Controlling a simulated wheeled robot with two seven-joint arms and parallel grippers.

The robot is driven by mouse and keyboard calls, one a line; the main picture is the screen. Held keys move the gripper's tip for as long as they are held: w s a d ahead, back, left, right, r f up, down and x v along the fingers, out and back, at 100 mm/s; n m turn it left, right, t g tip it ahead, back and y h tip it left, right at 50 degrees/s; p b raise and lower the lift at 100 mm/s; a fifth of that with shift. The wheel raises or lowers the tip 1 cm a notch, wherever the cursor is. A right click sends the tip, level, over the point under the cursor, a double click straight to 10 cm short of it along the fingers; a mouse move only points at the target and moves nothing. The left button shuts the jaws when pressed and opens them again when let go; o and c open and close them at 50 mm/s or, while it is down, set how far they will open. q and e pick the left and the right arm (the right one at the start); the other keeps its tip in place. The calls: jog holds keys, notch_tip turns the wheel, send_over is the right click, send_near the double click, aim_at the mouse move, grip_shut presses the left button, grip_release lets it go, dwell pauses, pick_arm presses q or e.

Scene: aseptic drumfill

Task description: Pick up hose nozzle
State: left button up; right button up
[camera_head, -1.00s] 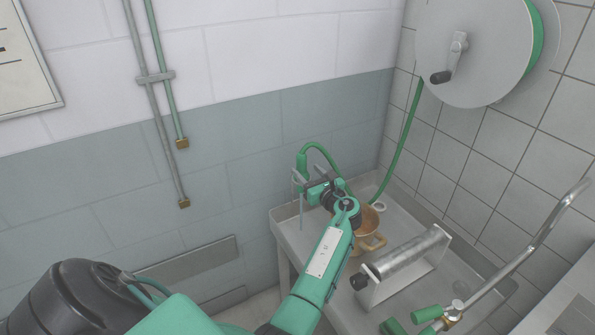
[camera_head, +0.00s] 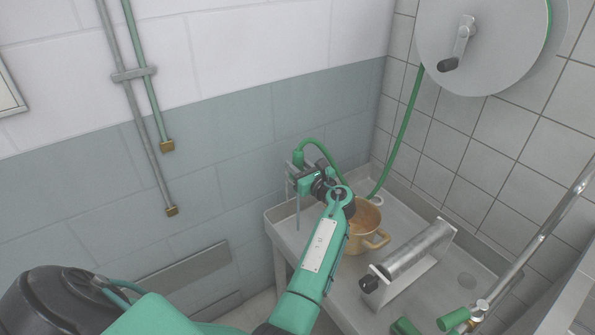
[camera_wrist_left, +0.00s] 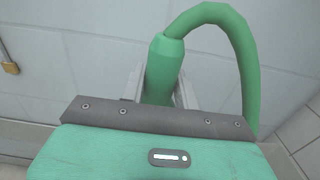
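The green hose nozzle (camera_head: 298,157) is upright above the back left corner of the metal sink table in the head view, with its thin grey tube pointing down. Its green hose arches over from the top. My left gripper (camera_head: 296,173) is around the nozzle. In the left wrist view, the nozzle (camera_wrist_left: 162,70) stands between the two grey fingers (camera_wrist_left: 162,88), which lie against its sides. The lower nozzle is hidden behind my wrist in that view. My right gripper is not in view.
A tan pot (camera_head: 372,238) stands on the metal table (camera_head: 420,205), just right of my left forearm. A metal roller on a stand (camera_head: 410,262) is in front of it. The hose reel (camera_head: 485,45) hangs on the tiled wall. Pipes (camera_head: 140,110) run down the left wall.

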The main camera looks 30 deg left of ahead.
pick_arm(q)
jog(key=c, duration=0.5)
jog(key=shift+c, duration=0.2)
